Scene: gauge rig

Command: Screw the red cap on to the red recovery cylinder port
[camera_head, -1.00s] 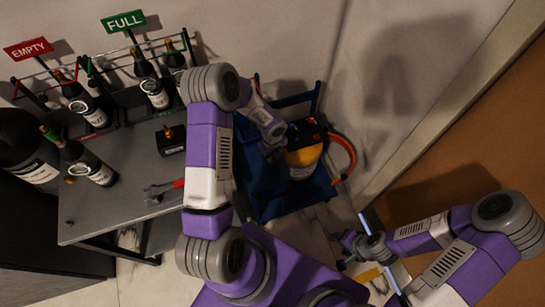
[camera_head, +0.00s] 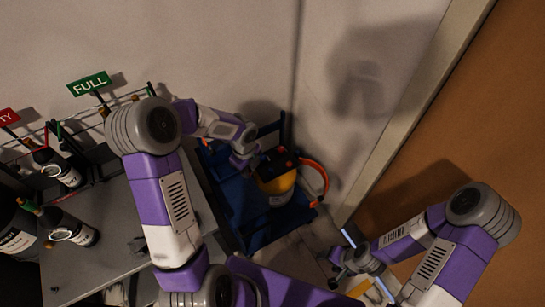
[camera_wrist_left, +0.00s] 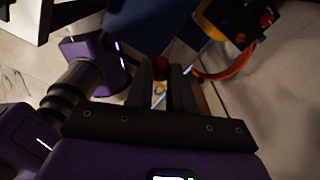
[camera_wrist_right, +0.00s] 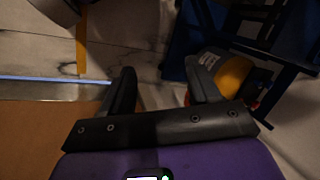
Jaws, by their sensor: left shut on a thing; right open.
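The yellow recovery cylinder (camera_head: 279,184) stands on a blue frame, with a black and red top (camera_head: 275,162). Its yellow body (camera_wrist_left: 212,20) and a red part (camera_wrist_left: 267,20) show at the top right of the left wrist view; I cannot tell whether that part is the port. My left gripper (camera_head: 244,163) is just left of the cylinder top. In the left wrist view it (camera_wrist_left: 161,76) is shut on the small red cap (camera_wrist_left: 160,62), partly hidden by the fingers. My right gripper (camera_wrist_right: 160,75) is open and empty, low and right of the cylinder.
An orange hose (camera_head: 318,178) curves beside the cylinder. The blue frame (camera_head: 235,205) surrounds it. A grey table (camera_head: 100,250) with dark bottles (camera_head: 70,230) and a green FULL sign (camera_head: 90,83) is at left. A brown panel (camera_head: 470,130) is at right.

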